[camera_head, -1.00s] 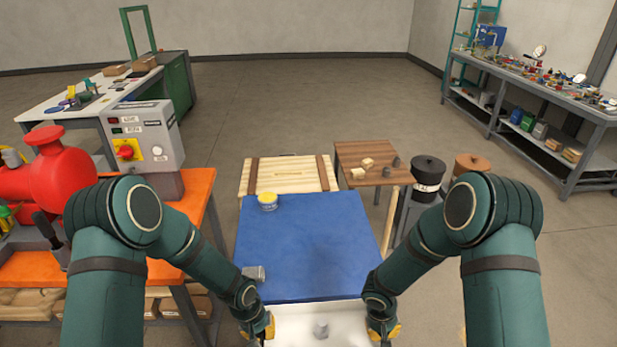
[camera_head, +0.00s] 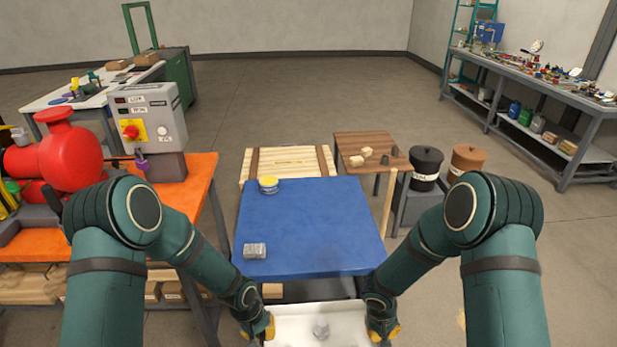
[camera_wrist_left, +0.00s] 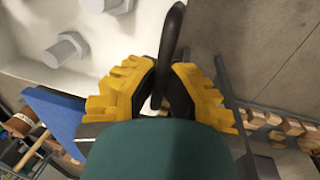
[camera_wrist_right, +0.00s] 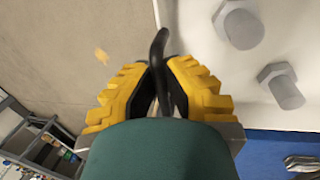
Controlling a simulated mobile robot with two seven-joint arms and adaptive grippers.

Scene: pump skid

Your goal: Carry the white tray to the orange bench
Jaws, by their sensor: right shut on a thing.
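The white tray (camera_head: 345,312) is at the bottom of the head view, between my two grippers, with its near part cut off. My left gripper (camera_head: 264,328) is shut on a black handle (camera_wrist_left: 172,35) at the tray's left side. My right gripper (camera_head: 382,328) is shut on the other black handle (camera_wrist_right: 158,48) at its right side. The tray is off the blue table, just on its near side. The orange bench (camera_head: 200,172) stands to the left.
A red pump (camera_head: 70,150) and control box (camera_head: 150,118) occupy the orange bench. A wooden crate (camera_head: 290,163) stands behind the table. Floor to the right is open.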

